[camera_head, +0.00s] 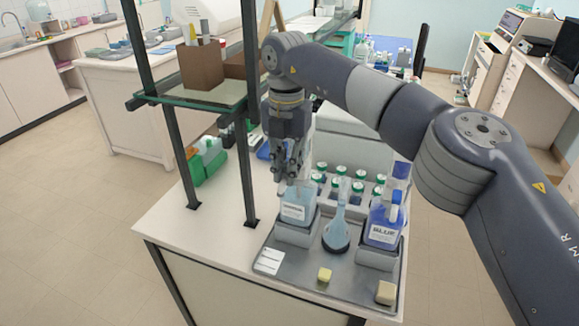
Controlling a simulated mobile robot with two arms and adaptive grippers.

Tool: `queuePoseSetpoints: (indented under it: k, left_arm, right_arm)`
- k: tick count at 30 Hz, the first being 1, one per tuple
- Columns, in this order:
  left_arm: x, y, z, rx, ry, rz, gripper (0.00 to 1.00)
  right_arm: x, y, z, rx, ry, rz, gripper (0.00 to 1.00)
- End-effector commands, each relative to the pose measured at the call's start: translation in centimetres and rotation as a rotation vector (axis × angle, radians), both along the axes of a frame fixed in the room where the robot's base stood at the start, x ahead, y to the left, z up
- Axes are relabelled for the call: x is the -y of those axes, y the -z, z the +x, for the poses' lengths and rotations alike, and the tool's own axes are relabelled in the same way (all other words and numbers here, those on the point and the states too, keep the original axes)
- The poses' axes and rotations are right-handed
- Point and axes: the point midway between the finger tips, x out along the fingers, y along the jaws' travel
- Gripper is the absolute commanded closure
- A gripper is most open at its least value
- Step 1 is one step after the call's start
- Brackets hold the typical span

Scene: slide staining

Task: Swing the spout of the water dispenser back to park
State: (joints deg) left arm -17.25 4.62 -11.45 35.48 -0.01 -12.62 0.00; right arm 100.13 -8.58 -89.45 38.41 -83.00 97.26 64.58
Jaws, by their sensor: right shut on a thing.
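My right gripper (282,178) comes down from above at the back left of the grey tray. It is shut on a small pale part at its fingertips, which looks like the spout of the water dispenser; the fingers hide most of it. Just below stands a light-blue bottle (298,205) with a white label, which looks like the water dispenser, in a grey holder. My left gripper is not in view.
A dark-framed shelf (205,95) rises at the left. The bench's left front is clear.

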Motion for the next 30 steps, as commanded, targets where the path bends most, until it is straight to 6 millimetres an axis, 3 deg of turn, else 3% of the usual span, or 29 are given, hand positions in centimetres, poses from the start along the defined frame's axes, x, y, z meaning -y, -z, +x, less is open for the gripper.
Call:
queuePoseSetpoints:
  k: [11, 12, 15, 25, 30]
  left_arm:
    - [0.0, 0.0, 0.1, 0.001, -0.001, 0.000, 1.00]
    - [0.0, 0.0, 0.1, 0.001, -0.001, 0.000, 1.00]
    - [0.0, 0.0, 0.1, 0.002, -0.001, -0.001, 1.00]
    - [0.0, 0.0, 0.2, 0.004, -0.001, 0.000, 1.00]
    - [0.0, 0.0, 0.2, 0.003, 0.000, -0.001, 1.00]
  right_arm:
    - [0.0, -0.1, 0.1, 0.003, 0.010, 0.002, 1.00]
    - [0.0, -0.1, 0.1, 0.003, 0.010, 0.002, 0.81]
    - [0.0, -0.1, 0.1, 0.003, 0.009, 0.002, 0.65]
    - [0.0, -0.2, 0.0, 0.001, 0.006, 0.001, 0.65]
    - [-0.1, -2.2, 0.1, 0.004, 0.007, 0.003, 0.65]
